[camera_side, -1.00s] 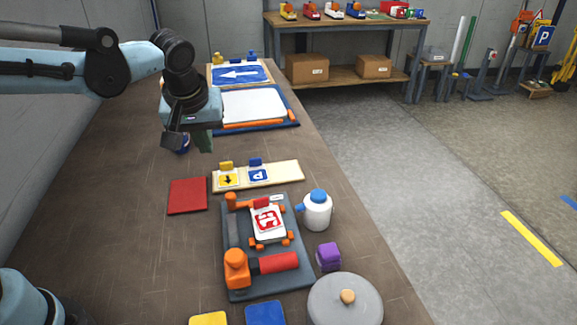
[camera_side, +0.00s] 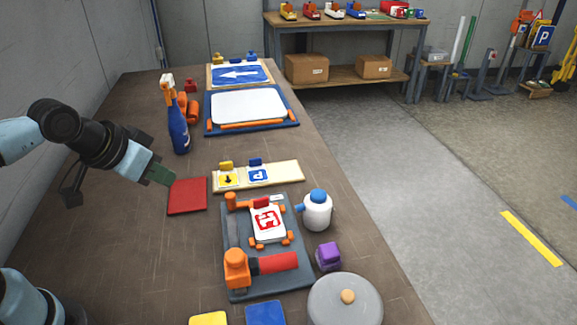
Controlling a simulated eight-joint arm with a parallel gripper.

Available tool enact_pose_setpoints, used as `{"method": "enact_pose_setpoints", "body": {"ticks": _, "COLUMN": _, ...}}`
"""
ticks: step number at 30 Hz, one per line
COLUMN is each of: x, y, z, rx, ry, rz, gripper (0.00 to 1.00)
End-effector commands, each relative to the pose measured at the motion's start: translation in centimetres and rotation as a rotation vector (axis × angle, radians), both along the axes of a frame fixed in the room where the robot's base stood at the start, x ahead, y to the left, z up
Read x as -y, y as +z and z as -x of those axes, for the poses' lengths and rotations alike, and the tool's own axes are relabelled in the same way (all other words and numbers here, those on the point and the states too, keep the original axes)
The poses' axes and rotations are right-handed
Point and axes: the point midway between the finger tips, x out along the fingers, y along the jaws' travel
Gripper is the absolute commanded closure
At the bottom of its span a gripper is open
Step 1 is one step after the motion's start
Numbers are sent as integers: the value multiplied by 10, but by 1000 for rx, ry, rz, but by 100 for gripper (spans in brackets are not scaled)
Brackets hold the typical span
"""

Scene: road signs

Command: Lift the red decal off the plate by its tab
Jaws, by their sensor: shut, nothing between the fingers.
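The white plate (camera_side: 258,236) lies on a dark grey board (camera_side: 290,279), held among orange clamps. The red decal (camera_side: 267,220) is on the plate, with a darker red tab (camera_side: 261,202) at its far edge. My gripper (camera_side: 170,182) is to the left of the board, over the left end of the red square pad (camera_side: 187,196) or just beside it. It is shut and empty, well apart from the decal. I cannot tell whether its tip touches the pad.
A cream strip (camera_side: 286,172) with yellow and blue decals lies beyond the board. A white bottle with blue cap (camera_side: 317,213), purple block (camera_side: 328,257) and round grey lid (camera_side: 340,306) stand right of it. An orange-and-red roller (camera_side: 270,264) lies on the board. A blue spray bottle (camera_side: 178,130) stands farther back.

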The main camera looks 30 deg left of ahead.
Motion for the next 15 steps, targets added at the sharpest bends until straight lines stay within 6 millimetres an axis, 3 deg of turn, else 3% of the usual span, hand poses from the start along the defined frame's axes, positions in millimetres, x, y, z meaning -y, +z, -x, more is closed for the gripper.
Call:
{"method": "enact_pose_setpoints", "body": {"ticks": 4, "x": 0, "y": 0, "z": 0, "rx": -1, "ry": 0, "rz": 0, "gripper": 100}}
{"method": "enact_pose_setpoints", "body": {"ticks": 12, "x": 0, "y": 0, "z": 0, "rx": -1, "ry": 1, "rz": 1, "gripper": 61}}
{"method": "enact_pose_setpoints", "body": {"ticks": 15, "x": 0, "y": 0, "z": 0, "rx": -1, "ry": 1, "rz": 1, "gripper": 61}}
